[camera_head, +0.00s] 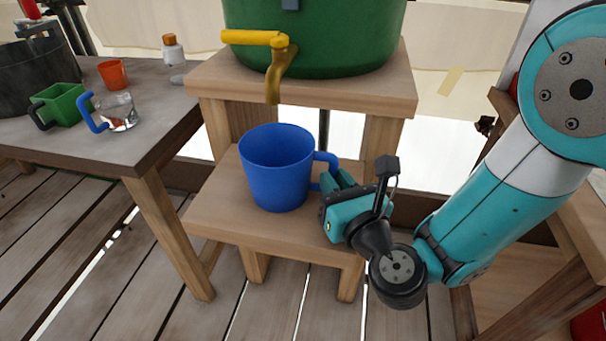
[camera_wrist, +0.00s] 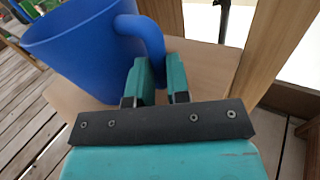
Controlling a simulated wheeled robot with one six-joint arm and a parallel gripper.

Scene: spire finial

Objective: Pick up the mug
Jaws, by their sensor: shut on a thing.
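A blue mug (camera_head: 277,168) stands upright on the lower wooden shelf of a stand, its handle (camera_head: 327,160) on the right side. My gripper (camera_head: 333,183) is at the handle, coming in from the right. In the wrist view the mug (camera_wrist: 80,45) fills the upper left, and my gripper's teal fingers (camera_wrist: 160,78) are close together at the lower part of the handle. The gripper is shut on the handle; the exact contact is partly hidden by the fingers. The mug looks level, and I cannot tell whether its base touches the shelf.
A green barrel (camera_head: 315,35) with a yellow tap (camera_head: 272,58) is above the mug on the upper shelf (camera_head: 345,92). The left table (camera_head: 150,130) holds a green cup (camera_head: 62,104), a glass mug (camera_head: 117,112) and an orange cup (camera_head: 112,74). Stand legs are close behind the gripper.

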